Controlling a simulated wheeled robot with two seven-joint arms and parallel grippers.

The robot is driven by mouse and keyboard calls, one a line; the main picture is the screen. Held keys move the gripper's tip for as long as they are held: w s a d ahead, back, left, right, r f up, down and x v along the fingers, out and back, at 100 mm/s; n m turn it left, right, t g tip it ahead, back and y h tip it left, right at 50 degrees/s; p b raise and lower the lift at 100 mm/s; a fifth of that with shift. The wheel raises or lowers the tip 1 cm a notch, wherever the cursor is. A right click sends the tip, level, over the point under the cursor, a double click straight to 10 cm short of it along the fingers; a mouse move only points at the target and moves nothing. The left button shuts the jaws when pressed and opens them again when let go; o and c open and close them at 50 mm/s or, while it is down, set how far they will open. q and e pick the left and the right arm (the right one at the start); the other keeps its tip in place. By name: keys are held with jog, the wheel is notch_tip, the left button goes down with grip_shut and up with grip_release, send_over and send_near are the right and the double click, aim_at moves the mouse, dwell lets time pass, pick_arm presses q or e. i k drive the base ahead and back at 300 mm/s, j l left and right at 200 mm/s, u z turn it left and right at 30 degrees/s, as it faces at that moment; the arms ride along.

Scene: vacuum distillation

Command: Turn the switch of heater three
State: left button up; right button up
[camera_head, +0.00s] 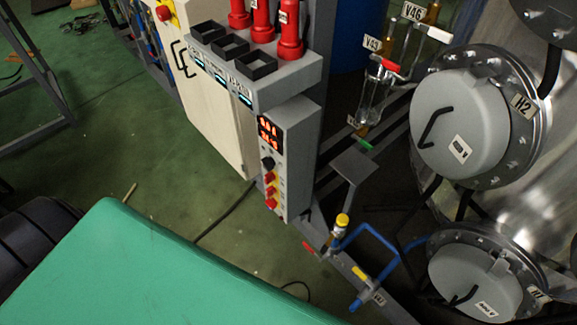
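A grey control box (287,160) hangs on a dark post near the middle of the view. Its front has a lit red display (269,133), a black knob (268,163) and several red switches (270,191) below it on yellow plates. I cannot read which switch belongs to heater three. On the steel vessel at the right are round grey covers, one tagged H2 (455,120) and a lower one tagged H1 (470,285). A part of another cover (545,18) shows at the top right, its label out of view. Neither of my grippers is in view.
A grey panel (285,92) with black square holders and red plugs (290,36) juts out above the control box. Glass tubing and valves tagged V43 and V46 stand to its right. Blue piping (375,236) with yellow-handled valves is low down. Green floor (110,150) is open at left.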

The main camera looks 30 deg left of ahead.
aim_at(272, 203)
jog(key=u, duration=1)
